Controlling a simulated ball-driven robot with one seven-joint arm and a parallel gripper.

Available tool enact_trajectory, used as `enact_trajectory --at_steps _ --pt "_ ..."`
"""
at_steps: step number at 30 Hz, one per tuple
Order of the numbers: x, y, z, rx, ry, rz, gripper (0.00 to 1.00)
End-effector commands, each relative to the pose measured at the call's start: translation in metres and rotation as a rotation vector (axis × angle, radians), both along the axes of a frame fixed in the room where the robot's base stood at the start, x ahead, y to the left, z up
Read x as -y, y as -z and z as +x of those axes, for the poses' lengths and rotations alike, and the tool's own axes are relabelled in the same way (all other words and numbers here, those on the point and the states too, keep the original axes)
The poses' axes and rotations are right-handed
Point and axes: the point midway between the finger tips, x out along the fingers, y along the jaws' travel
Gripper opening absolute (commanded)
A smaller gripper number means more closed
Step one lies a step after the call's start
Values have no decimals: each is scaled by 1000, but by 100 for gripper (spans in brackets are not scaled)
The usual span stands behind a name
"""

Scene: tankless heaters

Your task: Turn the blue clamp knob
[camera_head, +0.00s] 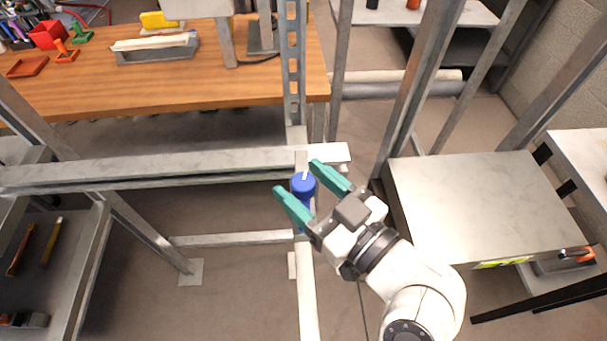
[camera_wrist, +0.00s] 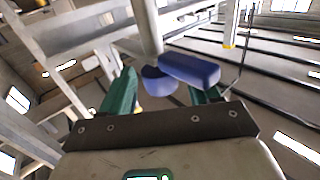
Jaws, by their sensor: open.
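The blue clamp knob (camera_head: 303,184) sits on a metal frame near the end of a horizontal beam in the head view. In the wrist view the blue clamp knob (camera_wrist: 188,70) shows as an elongated blue bar with a rounded blue part beside it. My gripper (camera_head: 304,177) has two teal fingers, spread apart, one on each side of the knob. In the wrist view my gripper (camera_wrist: 162,92) also shows its fingers apart, with blue parts between and beyond them. I cannot tell whether either finger touches the knob. The right finger is partly hidden behind the blue bar in the wrist view.
The horizontal metal beam (camera_head: 150,168) runs left from the knob, and an upright perforated post (camera_head: 293,70) rises behind it. A wooden workbench (camera_head: 260,70) with tools stands at the back left. A grey metal box (camera_head: 480,205) stands to the right of my arm.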

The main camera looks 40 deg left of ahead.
Motion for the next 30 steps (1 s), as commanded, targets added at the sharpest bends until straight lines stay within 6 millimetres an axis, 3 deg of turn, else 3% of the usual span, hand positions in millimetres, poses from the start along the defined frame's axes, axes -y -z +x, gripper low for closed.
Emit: enact_trajectory --at_steps 12,27,30 --pt "-8 0 0 0 0 0 61" --pt "-7 0 0 0 0 0 13" --pt "-7 1 0 0 -1 0 12"
